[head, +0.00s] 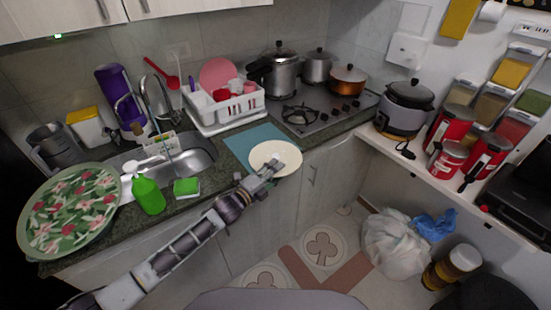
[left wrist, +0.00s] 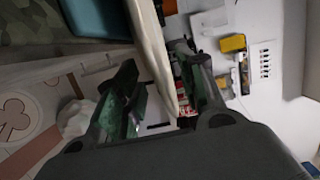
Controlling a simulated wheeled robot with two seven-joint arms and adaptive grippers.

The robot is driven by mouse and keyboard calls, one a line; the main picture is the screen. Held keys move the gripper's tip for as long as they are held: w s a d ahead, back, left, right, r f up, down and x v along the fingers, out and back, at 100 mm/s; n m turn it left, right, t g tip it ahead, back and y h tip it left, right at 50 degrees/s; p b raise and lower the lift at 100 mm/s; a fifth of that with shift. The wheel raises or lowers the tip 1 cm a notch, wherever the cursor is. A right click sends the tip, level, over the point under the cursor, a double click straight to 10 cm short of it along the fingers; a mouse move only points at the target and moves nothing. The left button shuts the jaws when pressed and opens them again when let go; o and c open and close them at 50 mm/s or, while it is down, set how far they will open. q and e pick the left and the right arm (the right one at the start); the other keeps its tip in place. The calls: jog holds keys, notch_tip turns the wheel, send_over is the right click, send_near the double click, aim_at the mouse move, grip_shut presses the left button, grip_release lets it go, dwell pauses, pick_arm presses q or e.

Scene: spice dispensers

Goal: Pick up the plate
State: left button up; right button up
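A cream round plate (head: 268,154) is at the front edge of the counter, overlapping a teal mat (head: 245,140). In the left wrist view the plate (left wrist: 153,50) shows nearly edge-on between the two fingers of my left gripper (left wrist: 160,88). Gaps show between the plate and both fingers, so the gripper looks open around the rim. Whether the plate touches the mat is unclear. My right gripper is in neither view.
A white dish rack (head: 225,108) stands behind the mat, with the stove (head: 318,118) to its right. A sink (head: 190,160), green bottle (head: 148,194), sponge (head: 187,187) and large floral tray (head: 70,208) are to the left. The floor before the counter holds a bag (head: 395,243).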

aim_at(286, 153)
pick_arm(q)
jog(key=shift+x, duration=0.8)
jog(key=shift+w+d, duration=0.15)
jog(key=shift+w, duration=0.05)
jog(key=c, duration=0.8)
grip_shut()
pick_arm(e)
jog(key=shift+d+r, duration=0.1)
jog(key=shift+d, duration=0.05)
